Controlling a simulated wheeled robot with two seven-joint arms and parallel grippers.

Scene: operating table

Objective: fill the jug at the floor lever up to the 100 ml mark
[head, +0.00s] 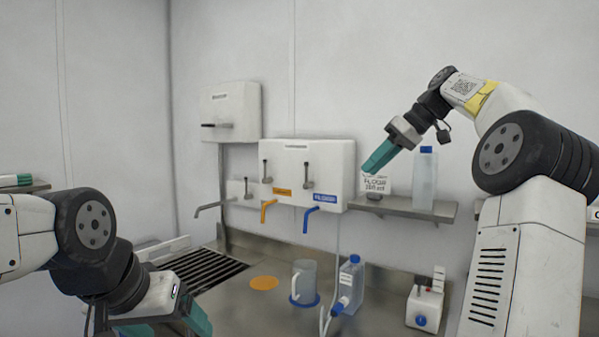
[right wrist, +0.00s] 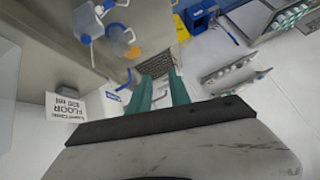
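The clear jug (head: 304,278) stands upright on a blue disc on the steel counter, below the blue spout (head: 311,217). Its contents and scale marks are too small to read. The white dispenser (head: 335,158) has two levers. The right lever (head: 308,172) is above a blue label (head: 325,197), and the left lever (head: 266,172) is near an orange label. My right gripper (head: 372,168) is in front of the FLOOR sign (head: 376,188), right of the dispenser and apart from both levers. Its teal fingers (right wrist: 163,92) are open and empty. My left gripper (head: 200,322) is low at left, partly cut off.
A blue-capped bottle (head: 350,282) stands just right of the jug. A tall bottle (head: 425,180) is on the shelf (head: 420,208). A small white device (head: 425,305) sits on the counter at right. An orange disc (head: 264,283) left of the jug is bare. A drain grate (head: 200,270) lies further left.

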